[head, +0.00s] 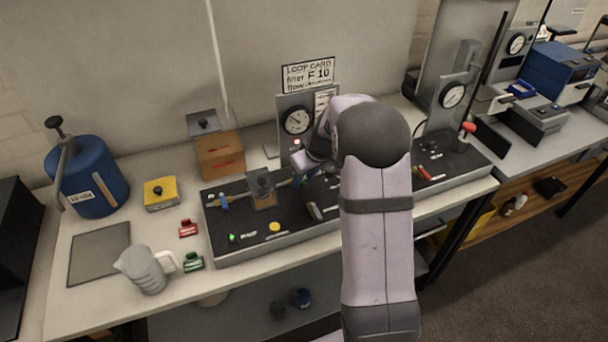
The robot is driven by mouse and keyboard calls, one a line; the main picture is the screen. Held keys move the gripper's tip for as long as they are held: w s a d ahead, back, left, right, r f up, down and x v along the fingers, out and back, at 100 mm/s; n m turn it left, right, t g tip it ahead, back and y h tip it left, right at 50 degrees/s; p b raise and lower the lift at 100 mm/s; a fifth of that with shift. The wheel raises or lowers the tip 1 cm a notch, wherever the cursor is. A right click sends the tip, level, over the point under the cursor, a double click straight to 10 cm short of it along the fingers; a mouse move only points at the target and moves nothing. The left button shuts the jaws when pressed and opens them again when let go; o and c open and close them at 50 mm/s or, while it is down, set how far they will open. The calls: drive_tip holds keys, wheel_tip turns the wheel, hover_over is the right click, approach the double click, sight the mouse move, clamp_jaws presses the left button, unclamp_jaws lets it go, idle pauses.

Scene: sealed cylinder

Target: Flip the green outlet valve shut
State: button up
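A dark panel box (290,240) stands on the bench and carries a thin pipe line with a small square block (262,187) in it. A blue lever handle (223,202) stands upright at the left end of the line. I cannot make out a green valve handle for certain; the right part of the line is hidden behind my arm. A small green spot (232,238) shows at the panel's front left.
A red clip-like piece (187,229) and a green one (193,262) lie left of the panel, near a grey jug (145,270). A yellow box (160,194), a blue canister (88,178) and a brown block (219,155) stand behind. A loop card (308,74) stands above the gauge.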

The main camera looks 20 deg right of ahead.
clamp_jaws()
drive_tip(key=shift+a+r+m+h+p, duration=0.1)
drive_tip(key=shift+a+m+h+p, duration=0.15)
drive_tip(key=shift+m+p, duration=0.35)
drive_tip(key=shift+a+m+h+p, duration=0.25)
drive_tip(key=shift+m+p, duration=0.2)
drive_tip(key=shift+m, duration=0.15)
drive_tip(key=shift+a+m, duration=0.1)
drive_tip(key=shift+m, duration=0.3)
unclamp_jaws()
